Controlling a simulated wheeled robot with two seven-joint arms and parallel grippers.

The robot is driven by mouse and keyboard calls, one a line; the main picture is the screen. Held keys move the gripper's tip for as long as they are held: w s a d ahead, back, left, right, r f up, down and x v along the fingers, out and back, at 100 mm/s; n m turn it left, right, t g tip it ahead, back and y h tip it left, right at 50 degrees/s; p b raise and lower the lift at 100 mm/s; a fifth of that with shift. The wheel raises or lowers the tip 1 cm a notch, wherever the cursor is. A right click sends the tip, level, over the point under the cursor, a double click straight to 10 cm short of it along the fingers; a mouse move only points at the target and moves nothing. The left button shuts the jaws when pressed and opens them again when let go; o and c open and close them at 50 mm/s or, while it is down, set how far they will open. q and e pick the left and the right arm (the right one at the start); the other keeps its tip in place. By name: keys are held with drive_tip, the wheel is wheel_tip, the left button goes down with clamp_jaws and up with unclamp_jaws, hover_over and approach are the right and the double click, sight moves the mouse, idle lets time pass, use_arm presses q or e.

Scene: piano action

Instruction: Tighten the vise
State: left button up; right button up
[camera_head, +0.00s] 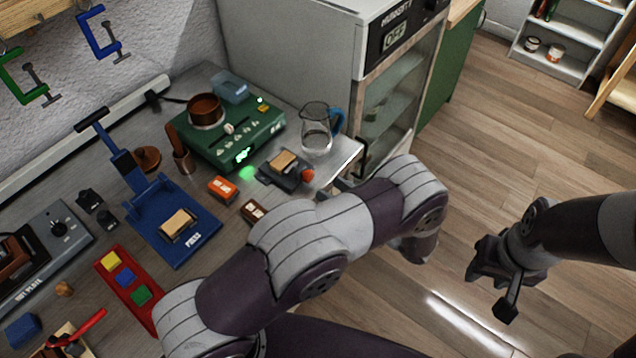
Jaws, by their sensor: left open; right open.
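A small dark grey vise (267,177) stands near the right end of the bench, with a tan and dark block (283,160) at its jaws. An orange-red knob (308,175) is at its right side. I cannot tell how tightly the jaws close on the block. My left gripper (338,186) is mostly hidden behind my own arm; only a small part shows, just right of the knob and apart from it in the picture. My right gripper (492,288) is open and empty, over the floor at the right, away from the bench.
A glass jug (317,130) stands close behind the vise. A green heater unit (215,150) carries a copper pot (206,110). A blue press (190,247), an orange block (222,188) and a red tray (118,283) lie left. A humidity cabinet (300,50) stands behind. Floor at right is clear.

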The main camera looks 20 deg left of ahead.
use_arm(q)
drive_tip(key=b+v, duration=0.1)
drive_tip(key=v, duration=0.5)
drive_tip(key=shift+d, duration=0.3)
drive_tip(key=shift+s, duration=0.1)
